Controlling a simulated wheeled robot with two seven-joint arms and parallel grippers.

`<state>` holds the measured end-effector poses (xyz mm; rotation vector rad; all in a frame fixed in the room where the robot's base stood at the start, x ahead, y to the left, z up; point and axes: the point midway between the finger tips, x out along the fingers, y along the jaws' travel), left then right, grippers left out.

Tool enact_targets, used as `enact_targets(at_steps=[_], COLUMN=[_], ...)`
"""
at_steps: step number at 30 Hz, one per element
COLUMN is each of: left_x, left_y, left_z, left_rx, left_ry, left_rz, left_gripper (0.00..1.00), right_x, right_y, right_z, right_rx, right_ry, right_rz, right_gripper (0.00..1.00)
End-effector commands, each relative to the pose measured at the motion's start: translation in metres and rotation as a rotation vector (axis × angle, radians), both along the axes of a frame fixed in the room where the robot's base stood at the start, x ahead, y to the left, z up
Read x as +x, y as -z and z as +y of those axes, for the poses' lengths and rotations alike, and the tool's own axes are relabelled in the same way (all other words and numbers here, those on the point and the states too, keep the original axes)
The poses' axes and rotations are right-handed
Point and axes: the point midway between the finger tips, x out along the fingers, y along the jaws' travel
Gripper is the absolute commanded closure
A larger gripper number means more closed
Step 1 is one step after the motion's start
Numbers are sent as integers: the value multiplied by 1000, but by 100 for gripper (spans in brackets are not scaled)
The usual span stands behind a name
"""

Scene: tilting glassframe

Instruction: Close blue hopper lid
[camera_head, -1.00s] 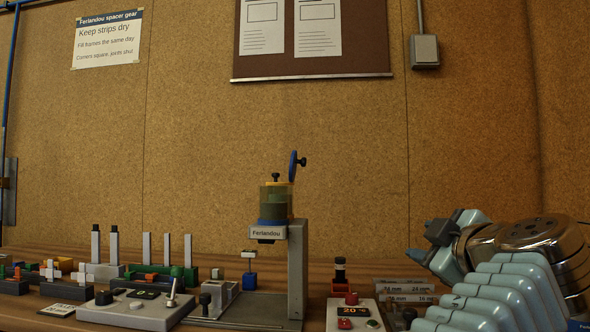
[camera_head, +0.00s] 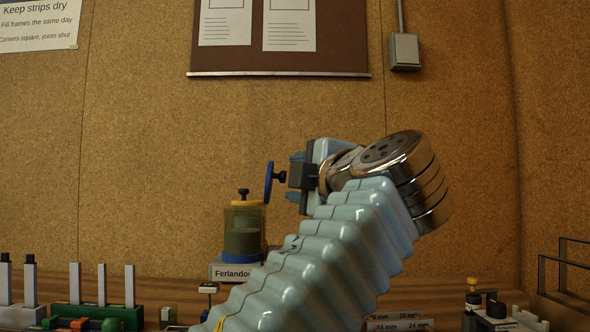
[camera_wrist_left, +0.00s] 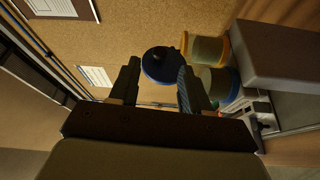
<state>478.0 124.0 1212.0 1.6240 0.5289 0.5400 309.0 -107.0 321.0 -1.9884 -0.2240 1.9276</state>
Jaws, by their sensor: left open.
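The blue hopper lid (camera_head: 268,183) stands open and upright, edge-on, at the right side of the hopper's top. Its dark knob (camera_head: 281,176) faces right, toward my left gripper. In the left wrist view, the lid (camera_wrist_left: 160,65) shows as a round disc just ahead, between the two fingers (camera_wrist_left: 158,88). I cannot tell whether they touch it. My right gripper is out of view.
The hopper stands on a grey holder labelled Ferlandou (camera_head: 236,272); my arm hides its lower part. Strips stand in a green rack (camera_head: 90,312) at left. Wire frames (camera_head: 565,270) stand at the far right. The space above the hopper is clear.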

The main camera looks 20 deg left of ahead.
Motion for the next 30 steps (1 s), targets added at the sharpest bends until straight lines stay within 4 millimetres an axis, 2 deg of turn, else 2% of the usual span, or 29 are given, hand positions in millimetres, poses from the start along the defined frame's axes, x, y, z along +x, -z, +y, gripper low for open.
enact_targets(at_steps=[3,9,19,28,30], left_x=[19,36,39,39,39], left_y=[-4,-3,-2,-2,-2], left_z=[16,28,31,30,30], left_rx=[1,1,1,1,1], left_ry=[-3,-1,0,0,0], left_rz=[2,0,0,0,0], left_gripper=[53,53,53,97,100], right_x=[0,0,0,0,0], right_y=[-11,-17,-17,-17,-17], right_z=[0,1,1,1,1], right_rx=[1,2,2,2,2], right_ry=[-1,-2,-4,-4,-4], right_rz=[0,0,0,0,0], right_gripper=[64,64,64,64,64])
